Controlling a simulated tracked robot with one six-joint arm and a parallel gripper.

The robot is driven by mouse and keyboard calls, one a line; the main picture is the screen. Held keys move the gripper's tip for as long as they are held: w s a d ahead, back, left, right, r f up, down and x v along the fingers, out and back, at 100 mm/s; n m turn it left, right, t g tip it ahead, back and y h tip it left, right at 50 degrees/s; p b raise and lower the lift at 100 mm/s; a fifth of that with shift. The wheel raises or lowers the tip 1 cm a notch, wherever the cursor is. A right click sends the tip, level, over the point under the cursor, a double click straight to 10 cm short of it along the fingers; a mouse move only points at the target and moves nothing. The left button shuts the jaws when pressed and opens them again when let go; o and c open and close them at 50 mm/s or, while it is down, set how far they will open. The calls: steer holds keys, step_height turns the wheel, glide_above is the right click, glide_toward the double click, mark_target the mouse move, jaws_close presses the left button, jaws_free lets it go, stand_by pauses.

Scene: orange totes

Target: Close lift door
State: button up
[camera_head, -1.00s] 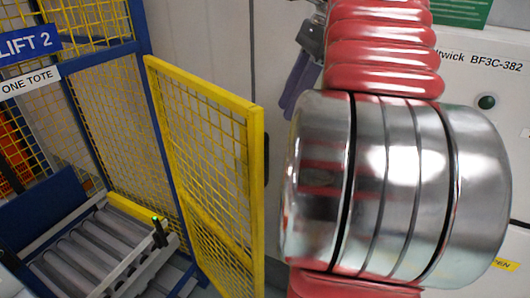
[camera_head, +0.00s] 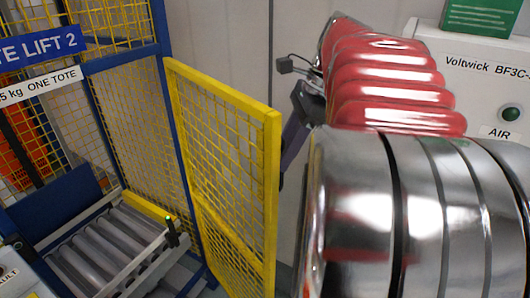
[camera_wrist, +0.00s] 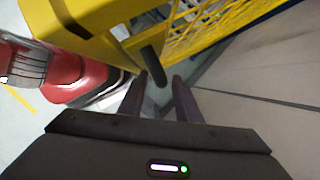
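The lift door (camera_head: 222,170) is a yellow-framed mesh gate. It stands open, swung out from the blue-framed lift cage (camera_head: 165,30). A black handle (camera_wrist: 152,68) shows by the yellow frame in the wrist view. Its dark edge also shows on the door's right side in the head view (camera_head: 281,178). My gripper (camera_wrist: 160,78) is open, with its two dark fingers apart. The handle lies just beyond or between the fingertips; I cannot tell which. In the head view the fingers (camera_head: 296,132) are right of the door's outer edge, partly hidden by my arm.
Rollers (camera_head: 100,245) and a post with a green light (camera_head: 170,230) are inside the lift. A LIFT 2 sign (camera_head: 40,47) hangs on the left. A pale wall (camera_head: 215,40) is behind the door. A white Voltwick cabinet (camera_head: 480,75) stands at right.

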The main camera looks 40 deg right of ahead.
steer(key=shift+x, duration=1.05)
steer(key=shift+c, duration=0.7)
jaws_close()
